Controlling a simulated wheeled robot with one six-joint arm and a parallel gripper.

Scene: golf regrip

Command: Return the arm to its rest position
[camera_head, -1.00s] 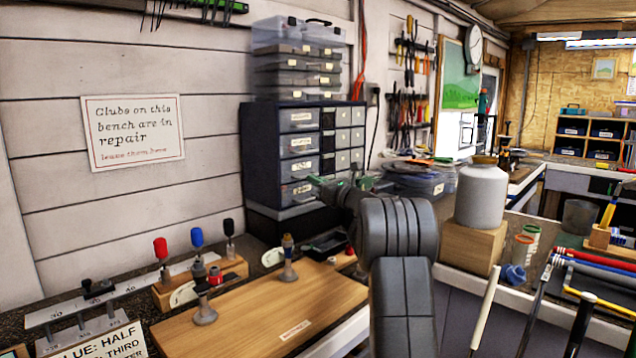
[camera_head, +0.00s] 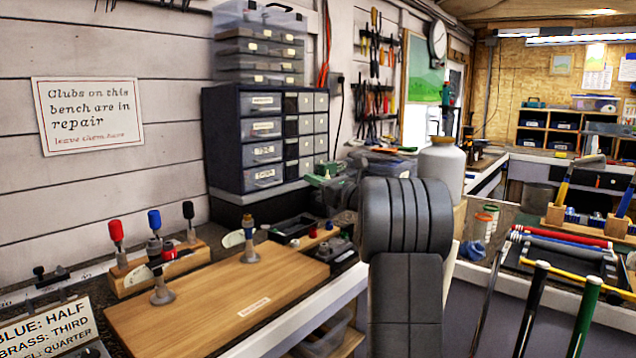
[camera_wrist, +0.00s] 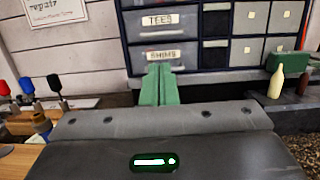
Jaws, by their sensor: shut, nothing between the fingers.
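My gripper (camera_wrist: 157,84) shows in the wrist view as two green fingers pressed together, with nothing between them. It points toward the dark blue drawer cabinet (camera_wrist: 205,30), in front of the drawer labelled SHIMS. In the head view my arm rises at the middle right, and its thick grey links hide most of the gripper. A bit of green beside the arm may be part of the gripper, but I cannot tell.
A wooden board (camera_head: 215,305) with small metal stands lies on the bench at the left. A wooden block holds red, blue and black-topped tools. Golf clubs (camera_head: 530,310) lean at the lower right.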

